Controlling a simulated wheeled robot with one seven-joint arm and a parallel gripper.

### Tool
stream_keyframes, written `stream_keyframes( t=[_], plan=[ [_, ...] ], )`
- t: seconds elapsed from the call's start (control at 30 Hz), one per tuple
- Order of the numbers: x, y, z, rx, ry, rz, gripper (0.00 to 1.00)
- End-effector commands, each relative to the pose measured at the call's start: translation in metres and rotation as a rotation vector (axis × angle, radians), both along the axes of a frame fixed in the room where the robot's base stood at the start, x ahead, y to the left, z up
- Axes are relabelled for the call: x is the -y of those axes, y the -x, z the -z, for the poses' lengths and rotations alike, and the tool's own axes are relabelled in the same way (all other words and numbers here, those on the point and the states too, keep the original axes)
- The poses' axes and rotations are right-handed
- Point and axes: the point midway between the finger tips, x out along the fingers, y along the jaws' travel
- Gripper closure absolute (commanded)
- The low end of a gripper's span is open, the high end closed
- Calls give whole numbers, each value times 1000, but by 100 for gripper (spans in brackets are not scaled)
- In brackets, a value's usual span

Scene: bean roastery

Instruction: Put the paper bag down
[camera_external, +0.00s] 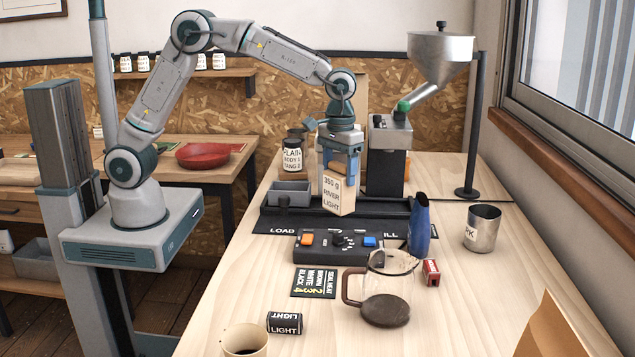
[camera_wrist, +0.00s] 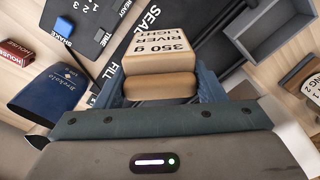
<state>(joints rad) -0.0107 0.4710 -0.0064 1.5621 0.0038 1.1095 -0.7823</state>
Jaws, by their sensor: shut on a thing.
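The paper bag (camera_external: 338,194) is a small tan bag with a label reading "350 g RIVER LIGHT". My gripper (camera_external: 339,165) is shut on its upper part and holds it about upright over the dark machine strip on the bench. Whether its bottom touches the strip, I cannot tell. In the wrist view, the bag (camera_wrist: 162,50) sits between the two blue fingers of my gripper (camera_wrist: 160,88), over the black mat marked "SEAL" and "FILL".
A grey bin (camera_external: 289,194) stands left of the bag. A metal cup (camera_external: 482,228) stands at right. The bench's right side is mostly clear.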

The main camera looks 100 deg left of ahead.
Motion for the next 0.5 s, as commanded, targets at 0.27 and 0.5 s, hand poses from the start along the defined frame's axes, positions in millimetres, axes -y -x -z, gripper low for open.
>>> stream_keyframes(
  t=[0.27,0.5],
  plan=[
    [-7,-4,24,-1,0,2,87],
    [-7,-4,45,1,0,2,87]
  ],
)
